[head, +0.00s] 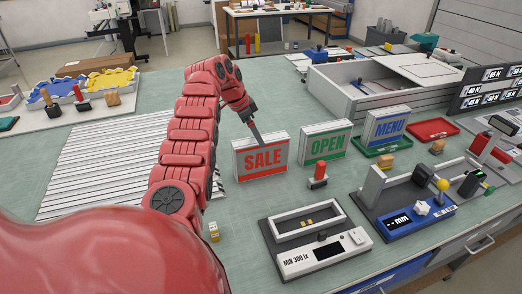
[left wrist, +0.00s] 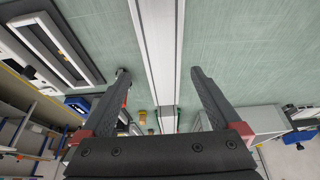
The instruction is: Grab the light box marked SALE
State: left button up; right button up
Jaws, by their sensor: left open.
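The light box marked SALE (head: 262,157) stands upright on the green bench, with red lettering on a white face in a grey frame. My left gripper (head: 256,136) comes down from above at its top edge, in front of part of the upper rim. In the left wrist view, the open fingers of my left gripper (left wrist: 160,73) lie on either side of the long, thin white and grey top of the SALE box (left wrist: 158,45). A gap shows on both sides. The light boxes OPEN (head: 326,144) and MENU (head: 386,126) stand to its right. My right gripper is not in view.
A red-topped post (head: 318,172) stands close to the right of the SALE box. A grey device marked MIN 300 lx (head: 318,256) lies in front. White slats (head: 95,170) cover the bench at left. A green tray (head: 372,150) lies below MENU.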

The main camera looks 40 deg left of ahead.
aim_at(261, 157)
pick_arm(q)
jog(key=shift+w+f, duration=0.1)
jog(key=shift+f, duration=0.1)
jog(key=p+x, duration=0.2)
jog(key=x, duration=0.1)
jog(key=shift+w+f, duration=0.15)
jog(key=shift+w, duration=0.15)
jog(key=shift+w+f+p, duration=0.1)
jog(key=shift+f+p, duration=0.2)
jog(key=shift+f, duration=0.3)
jog(key=shift+f+b, duration=0.25)
jog(key=shift+b, duration=0.3)
grip_shut()
dwell(0.3)
